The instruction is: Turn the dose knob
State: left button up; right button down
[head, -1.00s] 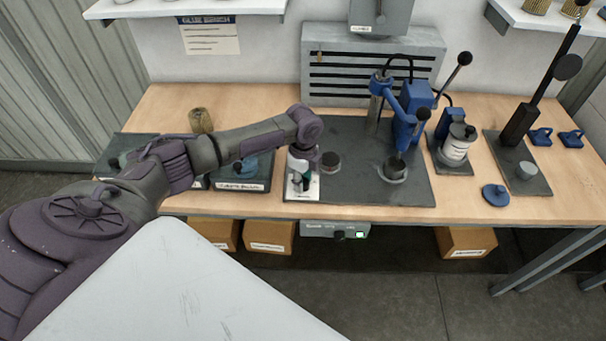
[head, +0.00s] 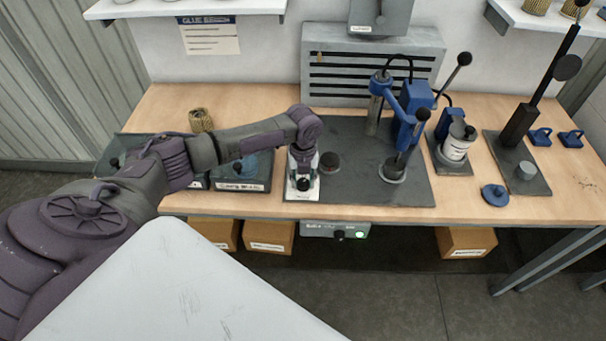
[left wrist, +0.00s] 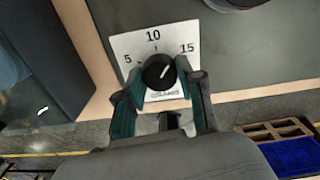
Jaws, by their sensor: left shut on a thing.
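The dose knob (left wrist: 159,72) is a round black knob with a white pointer line, on a white dial plate (left wrist: 128,45) marked 5, 10 and 15. Its line points up and right, between 10 and 15. My left gripper (left wrist: 158,84) is shut on the knob, with one green-padded finger at each side. In the head view my left gripper (head: 303,180) points down over the plate at the front left of the dark mat, and hides most of the knob there. My right gripper is not in view.
A labelled tray (head: 245,185) lies close left. The bench's front edge is just below the plate.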

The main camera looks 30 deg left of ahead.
aim_at(303, 182)
pick_arm(q)
jog(key=m, duration=0.4)
jog(key=shift+w, duration=0.1)
dwell(0.5)
jog(key=o, duration=1.1)
jog(key=shift+o, duration=0.2)
notch_tip(303, 182, up, 12)
